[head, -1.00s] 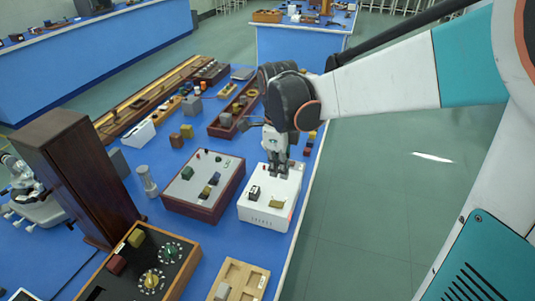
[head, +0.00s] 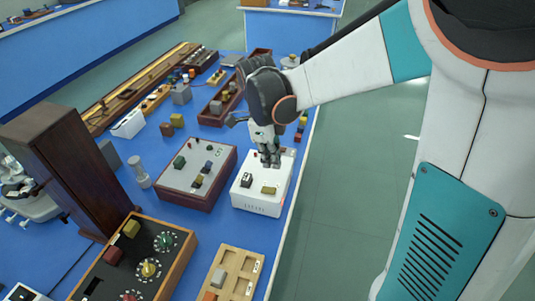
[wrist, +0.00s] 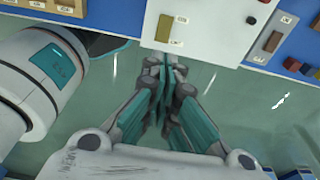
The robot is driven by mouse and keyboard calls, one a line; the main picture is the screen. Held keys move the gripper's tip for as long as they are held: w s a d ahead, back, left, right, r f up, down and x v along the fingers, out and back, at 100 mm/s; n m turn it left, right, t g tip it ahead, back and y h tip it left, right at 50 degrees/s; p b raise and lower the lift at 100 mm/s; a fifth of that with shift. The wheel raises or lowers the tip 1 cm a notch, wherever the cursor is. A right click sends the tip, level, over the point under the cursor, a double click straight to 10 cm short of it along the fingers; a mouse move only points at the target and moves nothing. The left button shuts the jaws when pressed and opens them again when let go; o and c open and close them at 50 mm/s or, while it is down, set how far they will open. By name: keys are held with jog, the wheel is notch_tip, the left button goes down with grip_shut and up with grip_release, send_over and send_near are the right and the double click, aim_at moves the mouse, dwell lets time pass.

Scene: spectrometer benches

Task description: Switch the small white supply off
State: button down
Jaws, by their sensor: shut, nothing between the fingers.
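The small white supply (head: 282,197) stands on the blue bench near its right edge. A dark switch-like part (head: 247,180) and an olive block-like part (head: 269,190) show on its top. My gripper (head: 270,162) is shut and empty, pointing down at the rear part of the supply's top and hiding some of it. I cannot tell whether the fingertips touch it. In the wrist view the supply (wrist: 208,40) is at the top edge, with the olive part (wrist: 164,28) just beyond my shut fingertips. The switch's setting is too small to read.
A grey-topped box with a wooden frame (head: 222,181) stands close left of the supply. A black panel with dials (head: 135,250) and a wooden tray (head: 243,263) are in front. A tall dark wooden case (head: 85,180) stands left. Floor is open to the right.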

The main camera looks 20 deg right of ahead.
aim_at(272, 190)
jog(key=f+b, duration=0.1)
jog(key=f, duration=0.2)
jog(key=f+b, duration=0.1)
jog(key=f, duration=0.2)
jog(key=d+f+b, duration=0.1)
jog(key=f, duration=0.3)
jog(key=shift+s+b, duration=0.35)
jog(key=shift+s, duration=0.05)
jog(key=shift+d+f, duration=0.1)
jog(key=shift+s+d+f+t+y, duration=0.2)
jog(key=shift+f+t+y, duration=0.1)
jog(key=shift+f+y, duration=0.1)
jog(key=shift+a+r, duration=0.1)
jog(key=shift+w+a, duration=0.1)
jog(key=shift+w+a+r, duration=0.35)
jog(key=shift+w+a, duration=0.05)
jog(key=shift+a, duration=0.1)
notch_tip(272, 190, up, 12)
jog(key=shift+w+a, duration=0.15)
jog(key=shift+a, duration=0.1)
